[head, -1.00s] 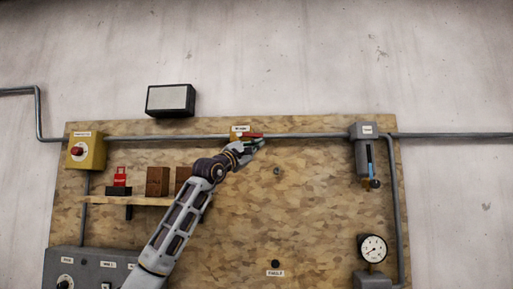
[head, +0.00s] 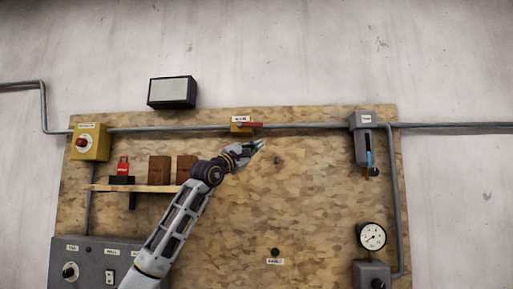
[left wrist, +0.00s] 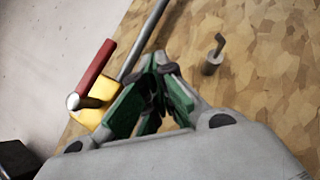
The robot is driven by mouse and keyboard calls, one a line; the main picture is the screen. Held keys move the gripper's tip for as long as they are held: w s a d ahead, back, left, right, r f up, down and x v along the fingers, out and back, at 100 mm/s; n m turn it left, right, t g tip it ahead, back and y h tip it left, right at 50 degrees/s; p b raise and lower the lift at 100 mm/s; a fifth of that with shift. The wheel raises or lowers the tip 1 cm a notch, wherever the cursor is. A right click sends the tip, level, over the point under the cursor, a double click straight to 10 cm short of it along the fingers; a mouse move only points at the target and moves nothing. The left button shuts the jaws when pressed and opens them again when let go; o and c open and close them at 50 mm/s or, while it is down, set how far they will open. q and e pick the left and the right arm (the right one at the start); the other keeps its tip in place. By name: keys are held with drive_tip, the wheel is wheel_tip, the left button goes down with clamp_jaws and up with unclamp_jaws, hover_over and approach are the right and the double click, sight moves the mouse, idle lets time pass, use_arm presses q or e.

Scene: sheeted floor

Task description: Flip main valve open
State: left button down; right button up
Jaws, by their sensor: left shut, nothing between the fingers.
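The main valve has a small yellow body (head: 240,127) with a white label, set on the grey pipe at the top of the board. Its red handle (head: 251,125) points right, roughly along the pipe. In the left wrist view the handle (left wrist: 97,70) and the yellow body (left wrist: 97,100) are left of the fingers. My left gripper (head: 259,146) is just below the handle, apart from it. Its green-padded fingers (left wrist: 158,65) are shut with nothing between them. The label's text is too small to read surely. My right gripper is not in view.
A hook (left wrist: 213,58) sticks out of the board beside the fingers. A shelf (head: 140,188) with a red item and brown blocks is at left. A yellow box (head: 97,142) with a red button is upper left. A grey device (head: 362,130) and a gauge (head: 371,236) are at right.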

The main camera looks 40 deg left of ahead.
use_arm(q)
drive_tip(key=s+d+f+b, duration=0.2)
drive_tip(key=s+f+b, duration=0.2)
drive_tip(key=s+f, duration=0.2)
drive_tip(key=shift+d+f, duration=0.2)
drive_tip(key=shift+d, duration=0.15)
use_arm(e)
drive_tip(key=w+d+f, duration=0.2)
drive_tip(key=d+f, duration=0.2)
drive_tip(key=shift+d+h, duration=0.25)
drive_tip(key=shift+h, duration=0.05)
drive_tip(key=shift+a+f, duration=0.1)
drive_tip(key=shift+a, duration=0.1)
